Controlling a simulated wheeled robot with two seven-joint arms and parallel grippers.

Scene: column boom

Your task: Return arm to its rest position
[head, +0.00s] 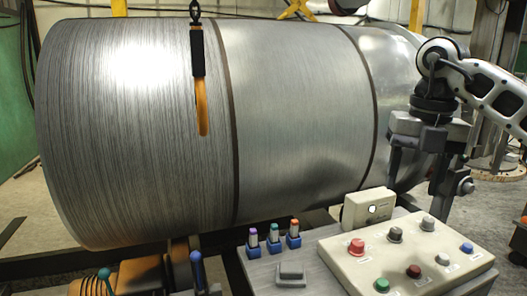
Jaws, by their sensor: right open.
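My right arm comes in from the right, with its white and black links at the upper right of the head view. My right gripper (416,182) points down, open and empty. It is in front of the right end of the large metal cylinder (300,120) and above the far right of the control panel (400,262). It appears apart from the panel and its knobs; whether it touches the cylinder I cannot tell. My left gripper is not in view.
The panel carries several coloured knobs. A beige box with a round button (368,209) stands behind it. Several small blue holders with coloured tops (273,240) and a grey block (290,274) sit to its left.

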